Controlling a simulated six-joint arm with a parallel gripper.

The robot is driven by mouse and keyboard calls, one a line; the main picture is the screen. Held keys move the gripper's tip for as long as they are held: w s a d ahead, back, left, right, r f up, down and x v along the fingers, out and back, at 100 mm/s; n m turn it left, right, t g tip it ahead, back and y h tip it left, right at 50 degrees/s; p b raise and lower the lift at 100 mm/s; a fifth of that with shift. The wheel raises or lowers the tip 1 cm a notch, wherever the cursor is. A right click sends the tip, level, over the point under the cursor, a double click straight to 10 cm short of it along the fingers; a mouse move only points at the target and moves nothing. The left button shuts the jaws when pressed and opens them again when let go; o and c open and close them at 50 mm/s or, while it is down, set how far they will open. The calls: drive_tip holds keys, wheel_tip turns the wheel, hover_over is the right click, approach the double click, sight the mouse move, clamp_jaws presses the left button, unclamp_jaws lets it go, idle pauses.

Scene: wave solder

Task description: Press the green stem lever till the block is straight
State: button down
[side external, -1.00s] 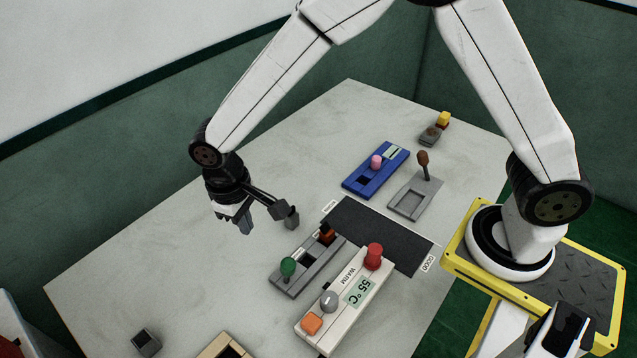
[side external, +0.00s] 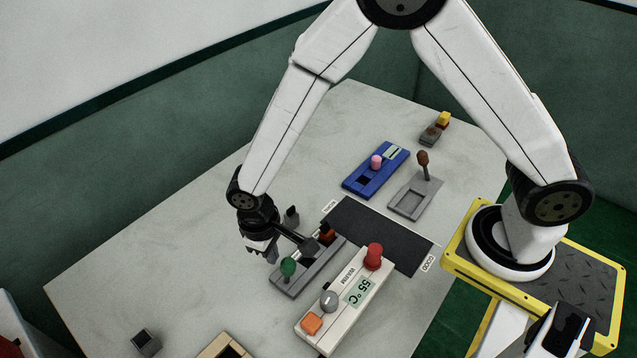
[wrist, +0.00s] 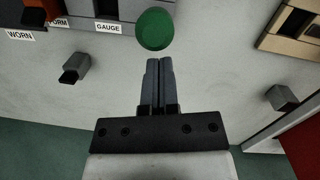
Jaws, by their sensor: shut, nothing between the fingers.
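The green knob (side external: 288,267) of the stem lever stands at the near-left end of a grey fixture (side external: 293,287). It also shows in the wrist view (wrist: 154,29), just beyond my fingertips. My gripper (side external: 272,258) is shut and empty, close beside the knob on its far-left side. In the wrist view its two fingers (wrist: 159,64) lie together, with a small gap in the picture before the knob. An orange-brown block (side external: 327,234) sits at the fixture's other end, partly hidden. I cannot tell whether it is straight.
A small grey piece (side external: 291,217) stands on the table behind my wrist. A white control box (side external: 340,315) with red, grey and orange controls is right of the fixture. A dark mat (side external: 380,235) and blue fixture (side external: 364,184) lie farther back.

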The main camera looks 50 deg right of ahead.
sight(285, 263)
drive_tip(key=shift+s, duration=0.25)
drive_tip(key=s, duration=0.2)
drive_tip(key=shift+s, duration=0.3)
drive_tip(key=shift+s+d+f, duration=0.1)
drive_tip(key=shift+s, duration=0.65)
drive_tip(key=shift+w+f, duration=0.1)
drive_tip(key=shift+w+f, duration=0.1)
drive_tip(key=shift+w, duration=0.65)
drive_tip(key=shift+w, duration=0.1)
